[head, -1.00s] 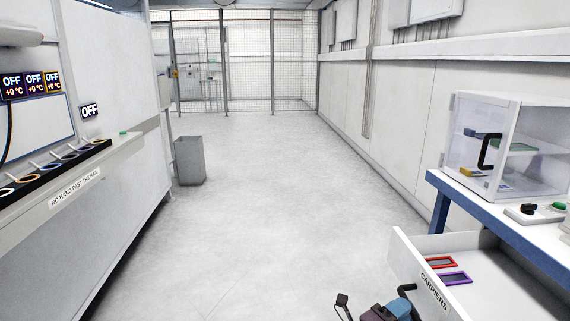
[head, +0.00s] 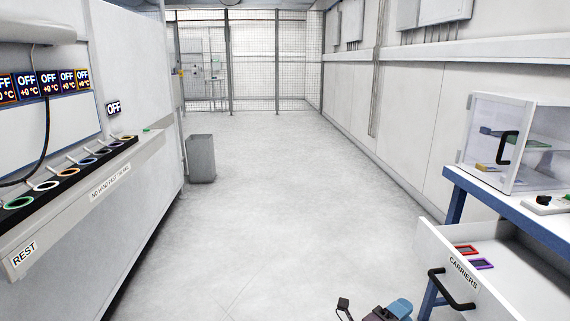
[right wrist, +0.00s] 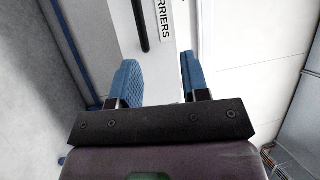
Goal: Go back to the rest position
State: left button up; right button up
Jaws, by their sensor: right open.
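The REST label (head: 24,253) is on the front ledge of the long white machine at the lower left of the head view. My right gripper (head: 400,309) shows partly at the bottom edge of the head view, left of the open CARRIERS drawer (head: 440,262). In the right wrist view my right gripper (right wrist: 158,82) has its two blue fingers spread with nothing between them. The black drawer handle (right wrist: 139,22) lies beyond the fingertips, apart from them; it also shows in the head view (head: 452,291). My left gripper is not in view.
A red carrier (head: 466,250) and a purple carrier (head: 483,264) lie in the drawer. A blue-edged bench (head: 500,196) with a clear cabinet (head: 520,145) stands at the right. A grey bin (head: 201,160) stands by the machine. The middle floor is clear.

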jog(key=s+d+r+n+t+y+p, duration=0.1)
jog(key=s+r+n+t+y+p, duration=0.1)
jog(key=s+n+t+y, duration=0.45)
jog(key=s+d+r+n+t+y+p, duration=0.1)
jog(key=s+r+n+t+y+p, duration=0.2)
jog(key=n, duration=0.7)
pick_arm(q)
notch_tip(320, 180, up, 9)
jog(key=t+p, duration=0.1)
jog(key=p, duration=0.4)
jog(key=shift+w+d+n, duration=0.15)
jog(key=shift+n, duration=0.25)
pick_arm(e)
jog(key=s+f+n+g+y, duration=0.4)
jog(key=s+n, duration=0.2)
jog(key=s, duration=0.8)
jog(key=s+f+n+g+y, duration=0.4)
jog(key=s+n, duration=0.3)
jog(key=s, duration=0.7)
jog(key=shift+d+f+g, duration=0.15)
jog(key=shift+f+g, duration=0.2)
jog(key=shift+f, duration=0.15)
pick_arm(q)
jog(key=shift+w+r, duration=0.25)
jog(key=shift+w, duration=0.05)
pick_arm(e)
jog(key=shift+n, duration=0.25)
